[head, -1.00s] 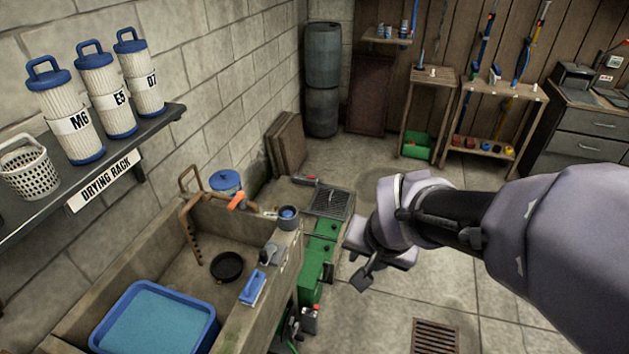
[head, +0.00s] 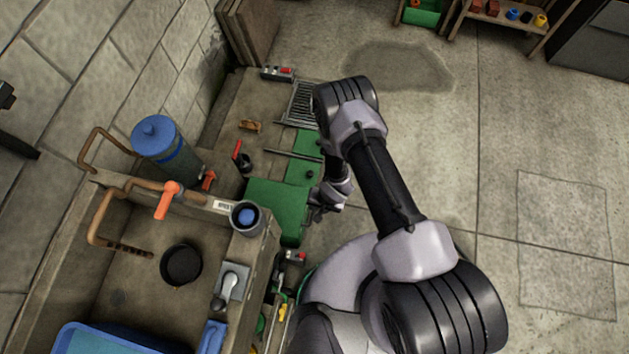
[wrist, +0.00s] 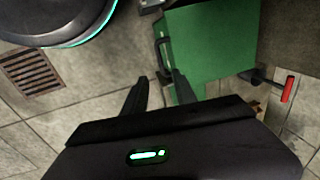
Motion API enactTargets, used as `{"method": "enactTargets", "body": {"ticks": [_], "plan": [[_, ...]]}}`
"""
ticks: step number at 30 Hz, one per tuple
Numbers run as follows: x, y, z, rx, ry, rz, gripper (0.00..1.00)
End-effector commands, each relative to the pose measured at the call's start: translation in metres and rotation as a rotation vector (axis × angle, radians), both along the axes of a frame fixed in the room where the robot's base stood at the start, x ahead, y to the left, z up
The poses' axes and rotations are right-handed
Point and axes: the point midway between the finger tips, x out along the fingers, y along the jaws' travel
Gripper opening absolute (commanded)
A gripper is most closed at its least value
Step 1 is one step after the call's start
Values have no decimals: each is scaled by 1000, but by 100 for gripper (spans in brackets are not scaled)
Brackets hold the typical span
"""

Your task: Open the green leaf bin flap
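The green leaf bin (head: 277,207) stands at the right end of the stone sink in the head view. Its green face (wrist: 215,42) fills the upper middle of the wrist view, with a dark bar handle (wrist: 162,48) along its left edge. The flap looks shut. My gripper (head: 318,212) is just right of the bin, low beside it. In the wrist view my gripper (wrist: 161,82) is open and empty, its fingertips pointing at the handle's lower end. The right finger overlaps the bin's lower corner in the picture. Whether anything touches, I cannot tell.
A blue-lidded canister (head: 160,145), a grey cup (head: 247,217) and an orange-handled tap (head: 168,200) stand by the sink. A metal grate (head: 300,103) lies beyond the bin. A red-ended lever (wrist: 288,89) is right of the bin. Open floor (head: 520,150) lies right.

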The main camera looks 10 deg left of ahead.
Motion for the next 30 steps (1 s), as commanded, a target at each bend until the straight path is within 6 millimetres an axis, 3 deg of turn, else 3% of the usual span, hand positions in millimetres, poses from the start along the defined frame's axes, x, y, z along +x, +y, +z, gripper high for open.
{"method": "enactTargets", "body": {"ticks": [1,6,12,18,26,27,30], "plan": [[0,2,-23,0,0,2,33],[1,12,-74,-1,0,1,33],[2,20,-114,-1,0,1,33],[3,22,-128,-2,0,0,33],[3,23,-128,-2,0,0,33],[3,23,-128,-2,0,0,32],[3,23,-128,-2,0,0,12]]}}
